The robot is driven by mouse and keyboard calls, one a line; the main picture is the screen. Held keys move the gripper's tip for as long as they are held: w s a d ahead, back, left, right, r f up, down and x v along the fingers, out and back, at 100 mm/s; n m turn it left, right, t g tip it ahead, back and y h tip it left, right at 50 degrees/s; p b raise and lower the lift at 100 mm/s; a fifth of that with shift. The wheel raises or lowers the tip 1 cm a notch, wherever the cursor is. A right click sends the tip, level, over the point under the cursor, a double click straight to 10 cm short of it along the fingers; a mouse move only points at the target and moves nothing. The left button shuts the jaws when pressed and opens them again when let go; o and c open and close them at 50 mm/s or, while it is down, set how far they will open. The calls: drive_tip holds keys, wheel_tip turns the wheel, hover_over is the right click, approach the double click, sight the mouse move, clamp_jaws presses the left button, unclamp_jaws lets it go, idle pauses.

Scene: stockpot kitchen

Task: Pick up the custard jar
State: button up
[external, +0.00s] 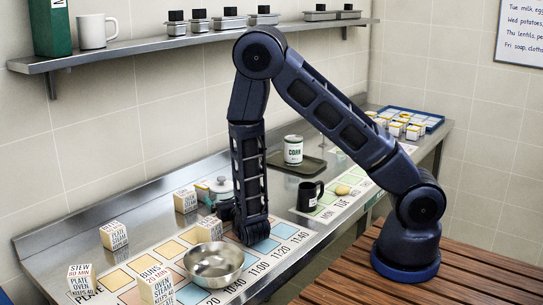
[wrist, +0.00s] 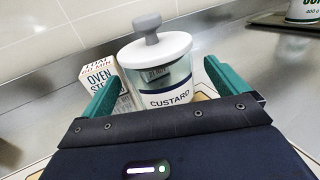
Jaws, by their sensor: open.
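The custard jar (wrist: 168,85) stands upright in the wrist view, with a white lid, a grey knob and a "CUSTARD" label. My gripper (wrist: 161,76) is open, with one teal finger on each side of the jar; I cannot tell whether either touches it. The jar's lower part is hidden behind the gripper body. In the external view the jar (external: 218,187) is partly hidden by my arm, on the counter near the wall.
A printed carton (wrist: 103,76) stands close to the jar's left. A steel bowl (external: 214,264) and several cartons stand on the mat in front. A black mug (external: 308,196) and a corn can (external: 293,150) on a tray (external: 313,166) stand to the right. A shelf (external: 150,52) runs above.

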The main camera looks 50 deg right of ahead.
drive_tip(key=shift+x, duration=1.55)
drive_tip(key=c, duration=1.3)
drive_tip(key=shift+r, duration=0.2)
